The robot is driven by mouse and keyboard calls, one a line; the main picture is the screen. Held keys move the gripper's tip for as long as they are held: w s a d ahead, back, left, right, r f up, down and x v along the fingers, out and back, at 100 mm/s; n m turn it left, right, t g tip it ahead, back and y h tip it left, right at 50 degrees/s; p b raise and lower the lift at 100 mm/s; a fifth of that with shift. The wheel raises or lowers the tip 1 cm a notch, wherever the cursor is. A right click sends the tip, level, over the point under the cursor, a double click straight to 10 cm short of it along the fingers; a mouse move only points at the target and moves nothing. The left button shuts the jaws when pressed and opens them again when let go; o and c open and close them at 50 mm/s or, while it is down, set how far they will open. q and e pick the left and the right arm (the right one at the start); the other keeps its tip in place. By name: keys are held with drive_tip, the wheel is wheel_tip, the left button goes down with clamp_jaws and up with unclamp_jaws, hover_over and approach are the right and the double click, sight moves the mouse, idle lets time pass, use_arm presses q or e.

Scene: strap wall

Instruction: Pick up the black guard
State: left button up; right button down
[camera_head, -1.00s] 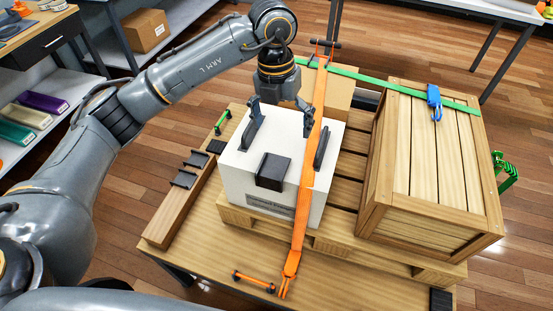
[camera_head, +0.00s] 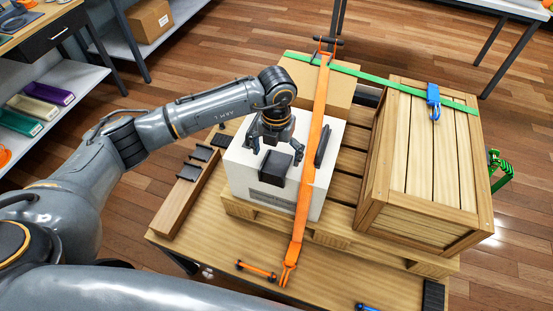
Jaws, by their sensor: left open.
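A black guard (camera_head: 274,167) sits over the front top edge of a white box (camera_head: 241,171), with a face on the top and a face on the front. My left gripper (camera_head: 278,150) is open, with its two fingers apart above the box top, just behind and over the guard. I cannot tell whether the fingers touch the guard. An orange strap (camera_head: 310,165) runs over the box on the right, by another dark guard (camera_head: 324,146). My right gripper is not in view.
Several smaller black pieces (camera_head: 188,173) sit on a wooden beam (camera_head: 186,205) at the left. A large wooden crate (camera_head: 412,150) with a green strap (camera_head: 385,79) stands at the right. An orange-ended bar (camera_head: 256,271) lies on the table front.

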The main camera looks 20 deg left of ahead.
use_arm(q)
drive_tip(key=shift+f, duration=0.7)
drive_tip(key=c, duration=1.2)
drive_tip(key=shift+c, duration=0.2)
drive_tip(key=shift+r, duration=0.15)
